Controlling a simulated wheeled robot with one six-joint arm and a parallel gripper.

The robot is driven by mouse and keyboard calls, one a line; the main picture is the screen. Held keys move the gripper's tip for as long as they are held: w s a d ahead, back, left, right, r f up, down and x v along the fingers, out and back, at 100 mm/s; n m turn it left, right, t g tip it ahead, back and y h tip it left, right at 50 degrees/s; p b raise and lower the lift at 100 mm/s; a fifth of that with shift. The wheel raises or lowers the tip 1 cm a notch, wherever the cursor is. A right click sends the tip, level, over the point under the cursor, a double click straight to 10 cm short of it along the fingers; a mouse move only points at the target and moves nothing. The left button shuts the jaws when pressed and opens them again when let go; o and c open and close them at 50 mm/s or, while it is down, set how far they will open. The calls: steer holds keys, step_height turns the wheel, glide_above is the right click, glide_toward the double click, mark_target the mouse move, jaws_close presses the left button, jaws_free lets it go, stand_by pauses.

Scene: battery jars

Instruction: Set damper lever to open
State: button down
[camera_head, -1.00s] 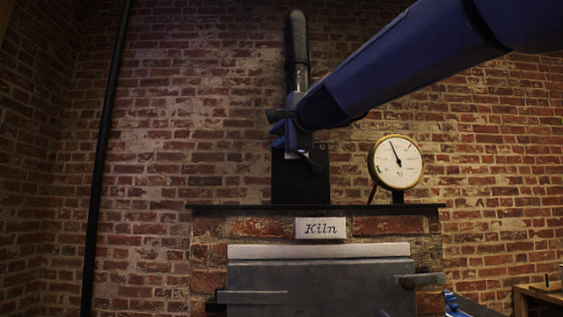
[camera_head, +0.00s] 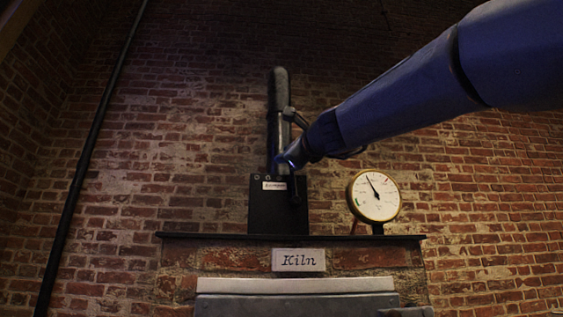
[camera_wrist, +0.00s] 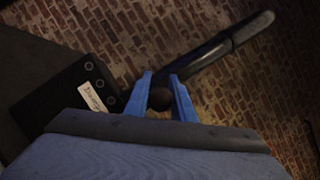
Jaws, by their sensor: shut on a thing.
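In the wrist view the lever (camera_wrist: 245,30) runs from behind the fingertips to the upper right. My gripper (camera_head: 290,160) is low on the lever, just above the housing. Its blue fingers (camera_wrist: 160,95) are shut around a dark round part that looks like part of the lever. The exact contact is dim and partly hidden. The housing (camera_wrist: 65,95) with its pale label lies left of the fingers.
The housing stands on a dark ledge (camera_head: 200,238) over a brick kiln marked by a sign (camera_head: 299,260). A round dial gauge (camera_head: 375,196) stands close on the right, below my arm. A black pipe (camera_head: 80,170) runs up the brick wall at the left.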

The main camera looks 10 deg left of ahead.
steer(key=shift+w+d+m, duration=0.1)
steer(key=shift+d+m, duration=0.05)
steer(key=shift+m, duration=0.15)
steer(key=c, duration=1.5)
jaws_free()
steer(key=shift+d, duration=0.15)
steer(key=b+v, duration=0.2)
steer(key=v, duration=0.5)
steer(key=shift+s+d+f, duration=0.1)
steer(key=shift+s, duration=0.25)
